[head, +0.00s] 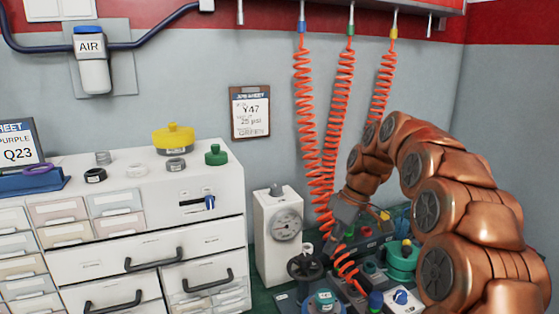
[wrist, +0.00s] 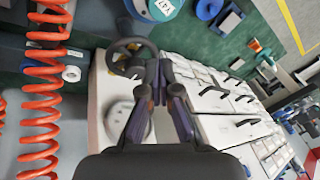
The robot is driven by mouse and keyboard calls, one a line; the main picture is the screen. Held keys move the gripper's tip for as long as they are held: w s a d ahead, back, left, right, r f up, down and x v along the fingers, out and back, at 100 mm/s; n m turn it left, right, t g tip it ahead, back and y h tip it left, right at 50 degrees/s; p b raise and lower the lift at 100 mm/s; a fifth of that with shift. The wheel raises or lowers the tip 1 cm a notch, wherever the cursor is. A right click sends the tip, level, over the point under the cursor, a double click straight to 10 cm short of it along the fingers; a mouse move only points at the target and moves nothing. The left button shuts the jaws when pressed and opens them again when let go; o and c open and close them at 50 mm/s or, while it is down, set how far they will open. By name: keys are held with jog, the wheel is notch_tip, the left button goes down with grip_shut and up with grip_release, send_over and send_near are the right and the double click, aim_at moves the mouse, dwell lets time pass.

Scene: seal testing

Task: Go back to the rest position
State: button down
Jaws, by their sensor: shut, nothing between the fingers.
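My copper arm reaches in from the right in the head view. It bends over so that my gripper (head: 330,246) points down above the green bench, close to the coiled orange hoses. In the wrist view my gripper (wrist: 158,68) is shut and its fingers hold nothing. A black handwheel (wrist: 128,58) lies just beyond and left of the fingertips in that view. The same handwheel (head: 305,262) stands below and left of the gripper in the head view. I cannot tell the exact gap between them.
Coiled orange hoses (head: 305,110) hang at the back, near my arm. A white gauge box (head: 268,240) stands left of the gripper. A drawer cabinet (head: 130,250) fills the left, with a yellow lidded disc (head: 173,138) on top. Green fittings (head: 403,258) crowd the bench.

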jog(key=s+d+f+m+g+h, duration=0.1)
jog(key=s+d+f+m, duration=0.2)
jog(key=s, duration=1)
jog(key=s+d+f+m+h, duration=0.1)
jog(key=s+f+m+h, duration=0.2)
jog(key=s, duration=0.9)
jog(key=s+d+f+m+g, duration=0.15)
jog(key=s+f+m, duration=0.3)
jog(key=s, duration=0.85)
notch_tip(320, 180, up, 23)
jog(key=t+p, duration=0.1)
jog(key=p, duration=1.9)
jog(key=shift+s+m+t, duration=0.25)
jog(key=shift+m+t, duration=0.1)
